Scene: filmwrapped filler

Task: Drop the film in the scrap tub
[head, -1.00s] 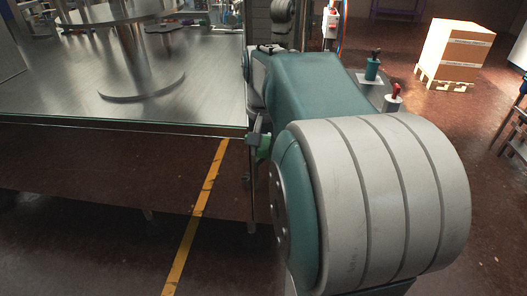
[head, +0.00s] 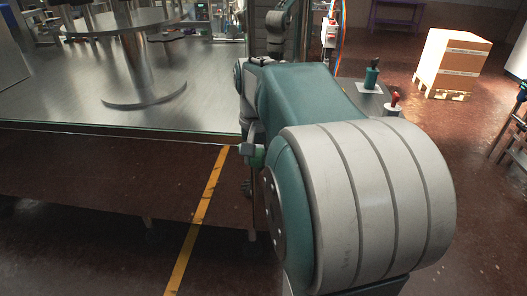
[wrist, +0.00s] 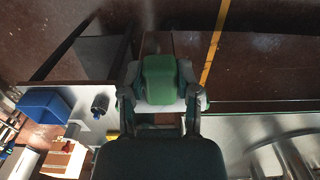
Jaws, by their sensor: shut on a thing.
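In the wrist view my gripper (wrist: 160,101) has a finger on each side of a green, rounded bundle (wrist: 159,78), which I take to be the film. It is closed on this bundle and holds it above the floor, close to a metal table's edge. In the head view my own arm covers most of the gripper.
The metal table (head: 60,110) with a round-based column (head: 140,92) fills the left. A panel (head: 372,88) with teal and red sticks is behind my arm. A cardboard box (head: 455,62) on a pallet stands back right. Floor with a yellow line (head: 200,215) is open.

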